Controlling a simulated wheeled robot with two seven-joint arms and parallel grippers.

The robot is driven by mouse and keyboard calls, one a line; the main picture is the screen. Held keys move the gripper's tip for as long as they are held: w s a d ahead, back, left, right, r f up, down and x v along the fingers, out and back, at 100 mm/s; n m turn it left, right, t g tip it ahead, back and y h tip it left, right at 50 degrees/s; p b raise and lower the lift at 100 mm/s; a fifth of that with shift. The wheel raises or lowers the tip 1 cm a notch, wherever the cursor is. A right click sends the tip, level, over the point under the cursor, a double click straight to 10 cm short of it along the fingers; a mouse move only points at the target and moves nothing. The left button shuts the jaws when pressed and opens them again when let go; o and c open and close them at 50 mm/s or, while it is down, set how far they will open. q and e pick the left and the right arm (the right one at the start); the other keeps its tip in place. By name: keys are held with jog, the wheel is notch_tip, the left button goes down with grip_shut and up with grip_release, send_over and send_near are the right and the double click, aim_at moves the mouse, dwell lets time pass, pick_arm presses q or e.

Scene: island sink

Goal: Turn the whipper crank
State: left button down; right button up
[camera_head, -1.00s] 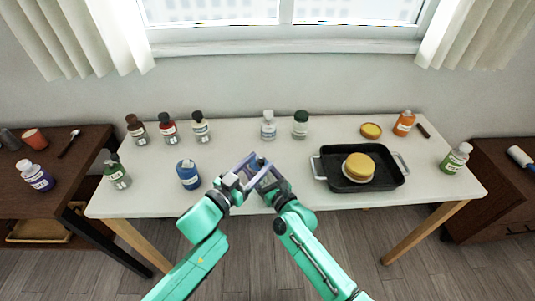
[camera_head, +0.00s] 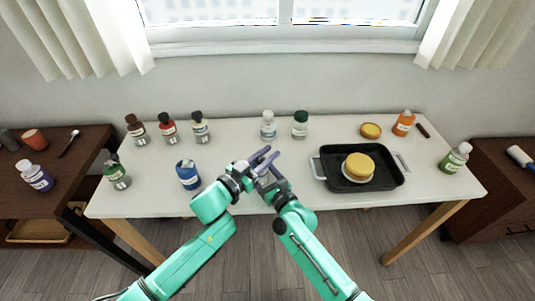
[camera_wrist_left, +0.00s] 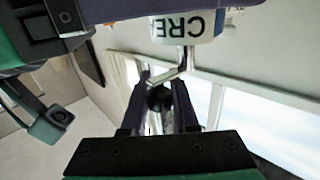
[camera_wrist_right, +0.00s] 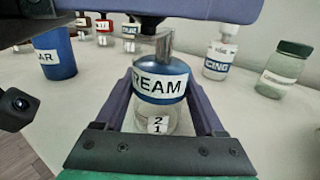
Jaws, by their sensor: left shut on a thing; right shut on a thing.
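The whipper is a clear jar with a blue band and a white CREAM label (camera_wrist_right: 160,84). It stands between the fingers of my right gripper (camera_wrist_right: 160,108), which is shut on it. In the left wrist view its label (camera_wrist_left: 187,25) shows at the top, with a bent metal crank arm (camera_wrist_left: 187,58) beside it. My left gripper (camera_wrist_left: 160,88) is shut on the dark crank knob (camera_wrist_left: 160,98). In the head view my left gripper (camera_head: 266,158) is close above my right gripper (camera_head: 262,176). The grippers mostly hide the whipper there, and a purple finger covers its top in the right wrist view.
A blue jar (camera_head: 188,175) stands just left of my grippers. A black pan (camera_head: 333,177) with a yellow-topped round item (camera_head: 358,166) lies to the right. Several bottles stand along the back, including a white one (camera_head: 268,126) and a green-capped one (camera_head: 300,126). The front middle is clear.

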pick_arm(q)
jog(key=m+g+h, duration=0.1)
jog(key=g, duration=0.1)
jog(key=m+g+h, duration=0.1)
jog(key=m+g, duration=0.1)
jog(key=a+m+g+h, duration=0.1)
jog(key=g, duration=0.1)
jog(key=shift+s+m+h, duration=0.3)
jog(key=shift+s+h, duration=0.1)
jog(key=c, duration=0.7)
grip_release()
jog(key=shift+o, duration=0.2)
jog(key=v, duration=1.2)
